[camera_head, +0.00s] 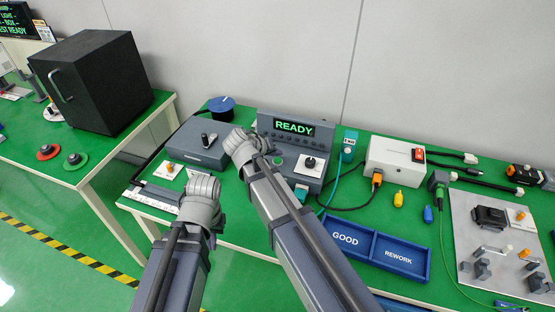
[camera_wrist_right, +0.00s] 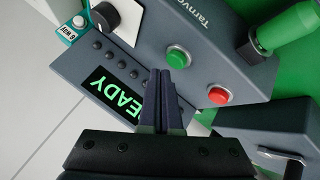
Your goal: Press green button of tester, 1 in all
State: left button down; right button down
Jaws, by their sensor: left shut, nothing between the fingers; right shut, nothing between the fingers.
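The tester (camera_head: 294,127) is a grey box with a lit READY display at the back middle of the table. Its green button (camera_wrist_right: 177,58) shows clearly in the right wrist view, with a red button (camera_wrist_right: 218,95) beside it. My right gripper (camera_wrist_right: 162,82) is shut and empty, its fingertips over the tester's panel just beside the green button in that view. I cannot tell whether they touch anything. In the head view, my right gripper (camera_head: 241,146) is left of the tester's panel, fingers hidden. My left gripper (camera_head: 200,188) is at the table's front left, fingers mostly hidden, empty.
A grey device (camera_head: 198,143) stands left of the tester. A white box with a red switch (camera_head: 417,154), cables and a metal plate (camera_head: 480,225) lie to the right. A blue GOOD/REWORK tray (camera_head: 400,262) is at the front. A black box (camera_head: 95,80) stands on the left table.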

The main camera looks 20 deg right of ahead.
aim_at(276, 162)
dwell(0.7)
jog(key=shift+f+b, duration=0.4)
jog(key=shift+f, duration=0.05)
jog(key=shift+f+b, duration=0.4)
jog(key=shift+b, duration=0.05)
dwell(0.5)
dwell(0.3)
jog(key=shift+r+p, duration=0.85)
jog(key=shift+p, duration=0.05)
notch_tip(276, 162, up, 5)
jog(key=p, duration=0.5)
jog(key=shift+r, duration=0.1)
